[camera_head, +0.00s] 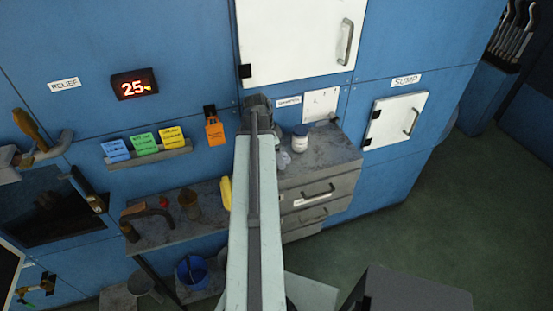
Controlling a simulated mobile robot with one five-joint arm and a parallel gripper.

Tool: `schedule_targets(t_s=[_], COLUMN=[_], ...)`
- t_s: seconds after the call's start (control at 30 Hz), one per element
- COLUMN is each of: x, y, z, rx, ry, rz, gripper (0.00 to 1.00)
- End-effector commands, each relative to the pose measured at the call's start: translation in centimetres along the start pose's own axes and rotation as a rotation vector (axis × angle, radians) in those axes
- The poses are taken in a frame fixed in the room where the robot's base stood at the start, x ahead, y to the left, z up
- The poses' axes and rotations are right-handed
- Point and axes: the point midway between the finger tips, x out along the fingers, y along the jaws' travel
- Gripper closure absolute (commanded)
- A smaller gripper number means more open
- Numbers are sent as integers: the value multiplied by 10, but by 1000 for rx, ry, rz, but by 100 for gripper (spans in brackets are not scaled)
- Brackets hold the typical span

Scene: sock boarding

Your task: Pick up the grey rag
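My arm reaches up through the middle of the picture. My gripper (258,103) is at its far end, in front of the blue wall and beside the left edge of the grey drawer cabinet. I see it from behind, so its fingers are hidden and I cannot tell whether it holds anything. I cannot make out a grey rag for certain. A small pale grey thing (283,160) lies on the cabinet top, just right of my arm; I cannot tell whether it is cloth. My arm hides part of the cabinet's left side.
A white jar (300,139) stands on the drawer cabinet (335,161). A shelf (165,231) at left bears a brown bottle (188,204) and a yellow thing (225,194). A blue bucket (192,271) stands below. Green floor (450,215) at right is open.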

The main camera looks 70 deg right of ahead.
Motion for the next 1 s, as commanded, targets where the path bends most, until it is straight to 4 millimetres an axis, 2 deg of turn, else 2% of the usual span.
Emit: schedule_targets(t_s=[0.37,0.6,0.63,0.67,0.87,1.0], x=[2,2,2,2,0,-12], y=[0,0,0,0,0,0], z=[1,1,2,2,1,-2], rx=[-1,-1,-2,-2,-2,-2], ry=[0,0,0,0,0,0], rz=[0,0,0,0,-1,-1], gripper=[16,82,82,89,89,89])
